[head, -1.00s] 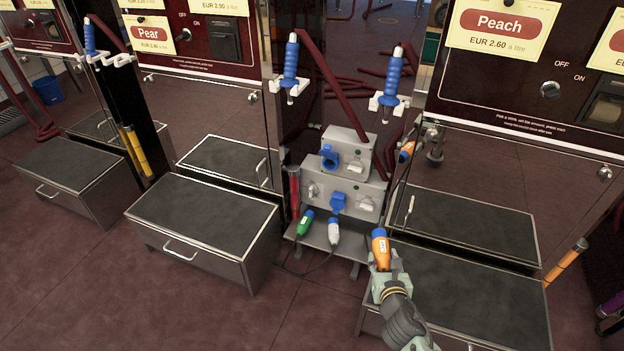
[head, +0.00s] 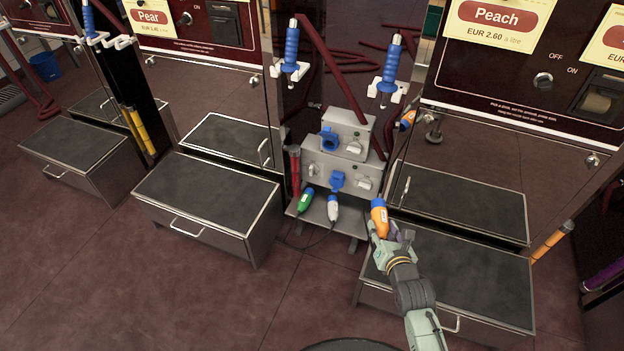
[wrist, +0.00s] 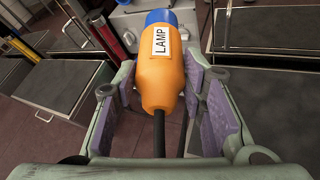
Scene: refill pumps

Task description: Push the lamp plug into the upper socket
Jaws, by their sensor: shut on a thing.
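The lamp plug is an orange plug (head: 379,216) with a blue front end. In the wrist view its white label reads LAMP (wrist: 161,42), and a black cable hangs from its back. My gripper (head: 383,236) is shut on it and holds it in front of the socket boxes, low and to their right. The upper socket (head: 329,140) is blue, its cover raised, on the upper grey box. The lower socket (head: 337,181) is blue, on the wider box below. The plug is apart from both sockets. In the wrist view the sockets are mostly hidden behind the plug.
A green plug (head: 306,200) and a white plug (head: 333,209) rest on the shelf below the boxes. Grey-topped step boxes stand left (head: 205,195) and right (head: 450,275). Blue nozzles (head: 291,50) hang above. A dark red post (head: 295,172) stands left of the sockets.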

